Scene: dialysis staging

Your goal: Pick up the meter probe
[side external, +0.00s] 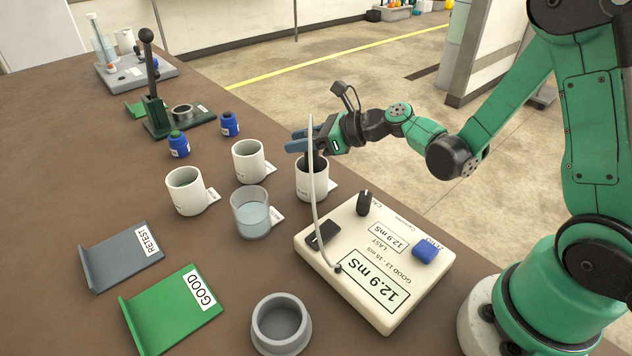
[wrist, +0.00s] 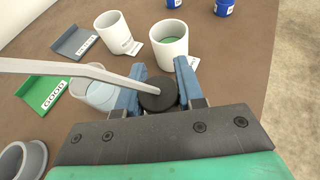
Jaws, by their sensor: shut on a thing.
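The meter probe shows in the wrist view as a black round cap (wrist: 158,97) with a pale cable (wrist: 70,68), gripped between my two blue fingers. My gripper (wrist: 156,84) is shut on it. In the side view my gripper (side external: 303,141) is over a white cup (side external: 312,187), and the dark probe body (side external: 313,158) shows below the fingers at the cup's mouth. I cannot tell how deep its tip sits. The cable runs down to the cream meter (side external: 345,290), which reads 12.9 mS. The cup below the probe is hidden in the wrist view.
Two more white cups (side external: 186,196) (side external: 249,166) and a clear beaker (side external: 251,220) stand left of my gripper. A green GOOD tray (side external: 165,318), a grey RETEST tray (side external: 115,262) and a grey round holder (side external: 281,328) are nearer. Blue-bodied bottles (side external: 179,147) stand behind.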

